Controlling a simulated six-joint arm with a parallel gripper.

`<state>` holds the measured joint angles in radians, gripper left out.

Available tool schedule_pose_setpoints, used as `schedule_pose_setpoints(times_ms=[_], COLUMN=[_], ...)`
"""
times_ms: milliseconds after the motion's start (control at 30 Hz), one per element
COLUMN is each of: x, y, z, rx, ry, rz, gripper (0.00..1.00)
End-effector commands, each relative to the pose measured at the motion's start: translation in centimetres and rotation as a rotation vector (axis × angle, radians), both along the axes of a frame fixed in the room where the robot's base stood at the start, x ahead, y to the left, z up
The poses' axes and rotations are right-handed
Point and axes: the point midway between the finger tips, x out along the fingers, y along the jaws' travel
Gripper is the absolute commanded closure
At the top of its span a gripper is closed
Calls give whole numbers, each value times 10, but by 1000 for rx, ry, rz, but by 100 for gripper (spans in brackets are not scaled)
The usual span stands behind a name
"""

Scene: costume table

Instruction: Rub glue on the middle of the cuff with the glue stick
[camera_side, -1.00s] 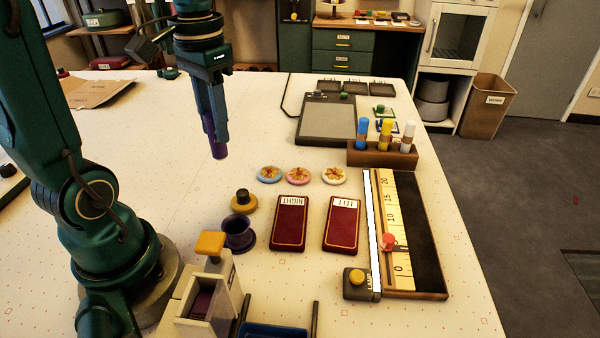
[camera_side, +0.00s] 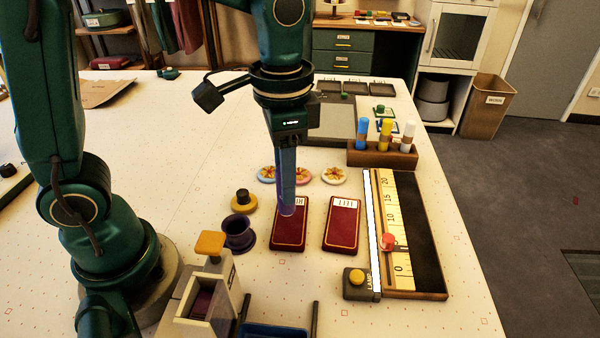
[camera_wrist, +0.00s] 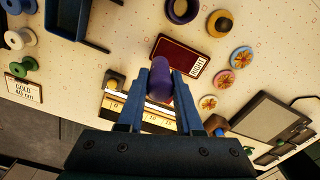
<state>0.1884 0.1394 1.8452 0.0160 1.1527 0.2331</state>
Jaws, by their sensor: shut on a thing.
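My gripper (camera_side: 287,203) is shut on the purple glue stick (camera_wrist: 160,78), which points down between the fingers. In the side view the stick's end is in front of the label end of the dark red cuff marked RIGHT (camera_side: 288,232). I cannot tell whether it touches. In the wrist view this cuff (camera_wrist: 180,56) lies just beyond the stick, which covers part of its near edge. The cuff marked LEFT (camera_side: 341,228) lies to its right in the side view. No glue mark can be made out.
Flower badges (camera_side: 334,175) lie behind the cuffs. A purple pot (camera_side: 238,232) and a yellow piece with a dark knob (camera_side: 243,203) stand left. A ruler board (camera_side: 420,240) lies right, with a wooden rack (camera_side: 382,158) of coloured sticks behind. A hand press (camera_side: 208,300) stands front left.

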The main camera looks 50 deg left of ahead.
Motion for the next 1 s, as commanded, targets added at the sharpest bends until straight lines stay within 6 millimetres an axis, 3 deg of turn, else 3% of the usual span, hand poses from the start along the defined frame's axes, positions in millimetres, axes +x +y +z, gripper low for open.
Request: schedule_pose_setpoints(times_ms=[733,1000], x=[1,19], y=[2,21], z=[-71,-69], rx=[1,0], ry=[5,1], rz=[4,6], gripper=[100,100])
